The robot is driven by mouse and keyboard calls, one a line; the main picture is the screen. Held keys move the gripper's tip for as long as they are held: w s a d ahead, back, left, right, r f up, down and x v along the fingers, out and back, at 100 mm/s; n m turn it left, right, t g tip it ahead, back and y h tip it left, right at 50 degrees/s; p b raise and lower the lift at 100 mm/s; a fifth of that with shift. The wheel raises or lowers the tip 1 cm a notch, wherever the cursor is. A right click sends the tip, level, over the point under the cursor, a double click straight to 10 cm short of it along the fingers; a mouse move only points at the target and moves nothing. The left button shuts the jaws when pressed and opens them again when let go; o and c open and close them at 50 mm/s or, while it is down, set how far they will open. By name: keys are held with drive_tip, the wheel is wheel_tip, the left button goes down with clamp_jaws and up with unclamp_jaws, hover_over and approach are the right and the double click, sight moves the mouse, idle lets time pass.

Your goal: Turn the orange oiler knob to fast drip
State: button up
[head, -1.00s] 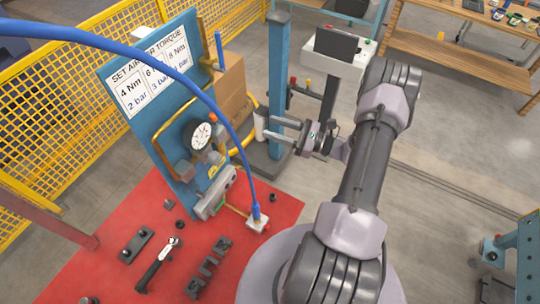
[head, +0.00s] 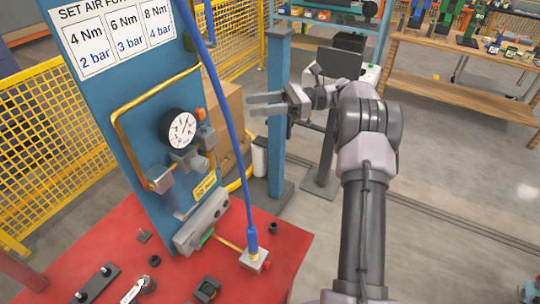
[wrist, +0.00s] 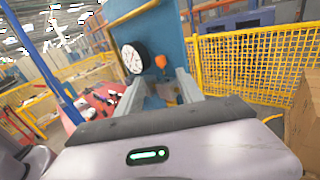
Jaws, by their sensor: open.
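The orange oiler knob (head: 200,114) sits on top of the oiler, right of the round pressure gauge (head: 180,128), on the blue panel. In the wrist view the knob (wrist: 160,61) shows beyond my fingers, just right of the gauge (wrist: 134,58). My gripper (head: 250,104) is in the air to the right of the knob, apart from it, with its fingers pointing left toward the panel. It is open and empty; the two fingers also show in the wrist view (wrist: 158,88). The knob's marking cannot be read.
A blue hose (head: 225,100) hangs in front of the panel down to a fitting on the red table (head: 200,270). A blue post (head: 279,120) and a cardboard box (head: 228,112) stand behind. Yellow piping (head: 135,100) runs along the panel. Yellow mesh fence (head: 50,125) closes off the left.

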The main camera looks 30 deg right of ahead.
sight(202, 114)
drive_tip(key=b+x, duration=0.2)
drive_tip(key=x, duration=1)
drive_tip(key=shift+a+f, duration=0.1)
drive_tip(key=shift+a, duration=0.05)
drive_tip(key=m+t+b, duration=0.1)
drive_tip(key=m+t+h+b, duration=0.1)
drive_tip(key=t, duration=0.1)
drive_tip(key=s+a+m+t+h+b, duration=0.1)
drive_tip(key=t, duration=0.1)
drive_tip(key=shift+f+m, duration=0.15)
drive_tip(key=shift+m, duration=0.15)
drive_tip(key=m+t+h, duration=0.1)
drive_tip(key=h, duration=0.1)
drive_tip(key=m+t+h+b, duration=0.1)
drive_tip(key=m+t, duration=0.1)
drive_tip(key=m+t+h+b, duration=0.1)
drive_tip(key=t+h, duration=0.1)
drive_tip(key=shift+s+a+m+h, duration=0.3)
drive_tip(key=shift+s+a, duration=0.05)
drive_tip(key=shift+s+r+m+t+h, duration=0.25)
drive_tip(key=shift+m+t+h, duration=0.35)
drive_tip(key=shift+t+h, duration=0.15)
drive_tip(key=p+v, duration=0.1)
drive_tip(key=v, duration=1.5)
drive_tip(key=shift+s+d+p, duration=0.2)
drive_tip(key=shift+d+p, duration=0.2)
drive_tip(key=shift+d, duration=0.1)
drive_tip(key=shift+a+r, duration=0.1)
